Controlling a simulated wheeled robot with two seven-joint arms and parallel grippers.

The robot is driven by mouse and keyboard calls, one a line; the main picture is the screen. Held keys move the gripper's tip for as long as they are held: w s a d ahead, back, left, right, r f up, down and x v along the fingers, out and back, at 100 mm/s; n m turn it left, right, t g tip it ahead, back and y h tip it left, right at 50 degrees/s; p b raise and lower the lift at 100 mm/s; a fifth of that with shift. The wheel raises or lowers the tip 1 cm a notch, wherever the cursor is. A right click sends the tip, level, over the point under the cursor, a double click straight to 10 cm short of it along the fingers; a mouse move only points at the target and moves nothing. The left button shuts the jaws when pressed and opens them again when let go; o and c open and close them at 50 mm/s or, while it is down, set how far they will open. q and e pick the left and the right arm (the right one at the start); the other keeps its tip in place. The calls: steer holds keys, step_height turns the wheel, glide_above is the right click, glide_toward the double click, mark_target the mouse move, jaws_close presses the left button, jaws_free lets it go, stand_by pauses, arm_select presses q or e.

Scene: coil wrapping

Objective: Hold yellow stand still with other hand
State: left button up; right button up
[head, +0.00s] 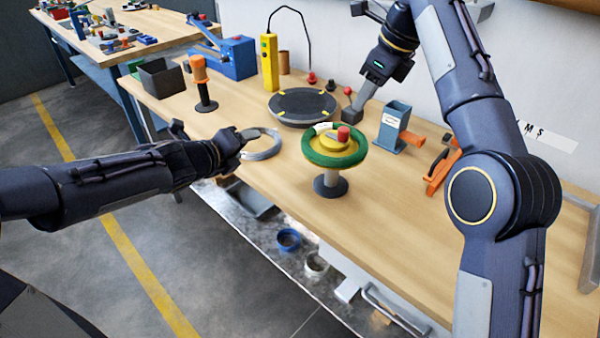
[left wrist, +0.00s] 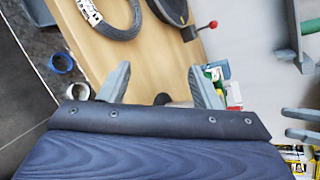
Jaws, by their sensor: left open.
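The yellow stand (head: 328,145) is upright on the bench, with a round dark base, a grey post and a red knob on top. A green coil (head: 314,155) with a white label sits around its yellow top. My left gripper (head: 245,138) is open and empty, left of the stand and apart from it, above the near edge of the bench. In the left wrist view its two fingers (left wrist: 160,85) stand wide apart. My right gripper (head: 356,112) is behind the stand, near the turntable; its jaws are unclear.
A grey coil (head: 264,146) lies beside my left gripper; it also shows in the left wrist view (left wrist: 112,30). A dark turntable (head: 302,105) stands behind the stand. A blue-grey holder (head: 394,125) and an orange tool (head: 440,170) are to the right. The front bench is clear.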

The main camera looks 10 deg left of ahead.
arm_select(q)
steer(key=w+d+f+m+g+h, duration=0.25)
steer(key=d+f+m+h, duration=0.2)
steer(key=d+m, duration=0.35)
steer(key=m+g+h, duration=0.3)
steer(key=m, duration=0.7)
glide_toward(326, 175)
steer(key=shift+y+x, duration=0.25)
steer(key=shift+x, duration=0.95)
steer(key=shift+w+d+m, duration=0.2)
steer(key=shift+d+m, duration=0.1)
steer(key=shift+m, duration=0.1)
steer(key=shift+x, duration=3.55)
jaws_close()
